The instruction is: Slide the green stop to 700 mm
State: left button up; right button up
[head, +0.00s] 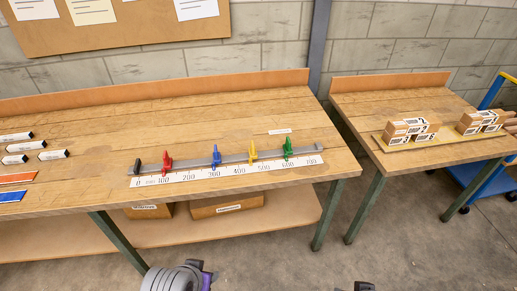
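The green stop (288,148) sits on a grey rail (235,157) along the front of the workbench, close to the 600 mark. The rail runs above a white millimetre scale (230,173), whose 700 mark is near its right end, to the right of the green stop. A yellow stop (252,151), a blue stop (216,156) and a red stop (167,161) sit further left on the same rail. Grey parts of my arms show at the bottom edge. Neither gripper's fingers are visible, and nothing of mine touches the stops.
A black end piece (137,167) is at the rail's left end. Several small labelled blocks (53,154) lie at the bench's left. A second table (370,105) holds cardboard boxes (409,127), with a gap between the tables. The rail between the green stop and 700 looks clear.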

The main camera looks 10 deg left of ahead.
aim_at(289, 150)
jog(key=i+u, duration=0.25)
jog(key=i, duration=0.25)
jog(key=i+l+u, duration=0.3)
jog(key=i, duration=0.15)
